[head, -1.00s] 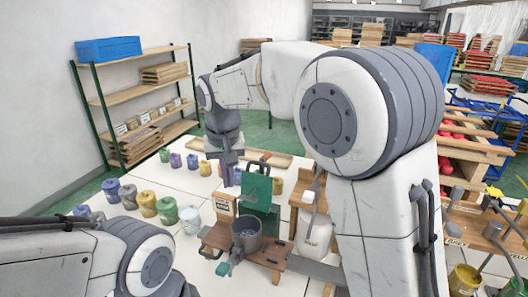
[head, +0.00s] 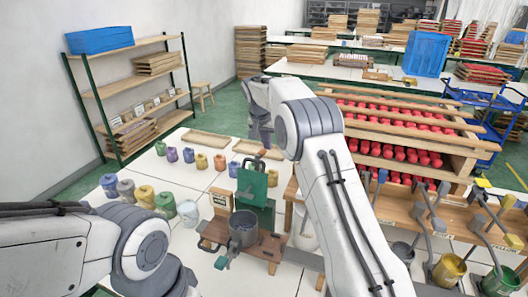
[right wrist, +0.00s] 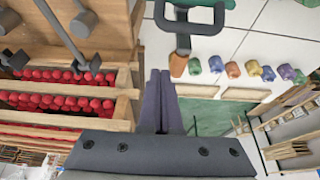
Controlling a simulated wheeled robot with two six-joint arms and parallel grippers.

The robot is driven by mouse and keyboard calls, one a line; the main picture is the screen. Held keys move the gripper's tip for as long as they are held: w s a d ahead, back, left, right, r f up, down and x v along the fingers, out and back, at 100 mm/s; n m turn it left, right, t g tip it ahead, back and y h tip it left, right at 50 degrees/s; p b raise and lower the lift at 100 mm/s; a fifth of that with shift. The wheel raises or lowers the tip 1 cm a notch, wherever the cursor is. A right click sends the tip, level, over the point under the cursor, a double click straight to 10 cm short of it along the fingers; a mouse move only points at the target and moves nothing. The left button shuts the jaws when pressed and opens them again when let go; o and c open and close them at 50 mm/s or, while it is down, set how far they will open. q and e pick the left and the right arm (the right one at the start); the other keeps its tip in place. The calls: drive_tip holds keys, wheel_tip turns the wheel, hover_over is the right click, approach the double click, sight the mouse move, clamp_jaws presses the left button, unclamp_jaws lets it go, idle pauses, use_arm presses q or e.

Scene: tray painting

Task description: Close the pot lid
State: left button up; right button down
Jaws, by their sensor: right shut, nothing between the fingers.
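The grey pot (head: 243,230) sits in a wooden stand on the white table in the head view. Its green lid (head: 252,187) is open, standing upright behind the pot's mouth.
Several coloured jars (head: 166,203) stand left of the pot. Wooden trays (head: 205,139) lie behind it. A wooden rack with red items (head: 395,130) and a tool stand with paint pots (head: 448,270) are at right.

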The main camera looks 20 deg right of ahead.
drive_tip(key=shift+s+a+f+p, duration=0.3)
drive_tip(key=shift+f+p, duration=0.15)
drive_tip(key=shift+f, duration=0.15)
drive_tip(key=shift+s+a+f+p, duration=0.15)
drive_tip(key=shift+s+f+p, duration=0.1)
drive_tip(key=shift+f+p, duration=0.3)
drive_tip(key=shift+s+a+f, duration=0.25)
drive_tip(key=shift+s+a, duration=0.2)
drive_tip(key=shift+s, duration=0.15)
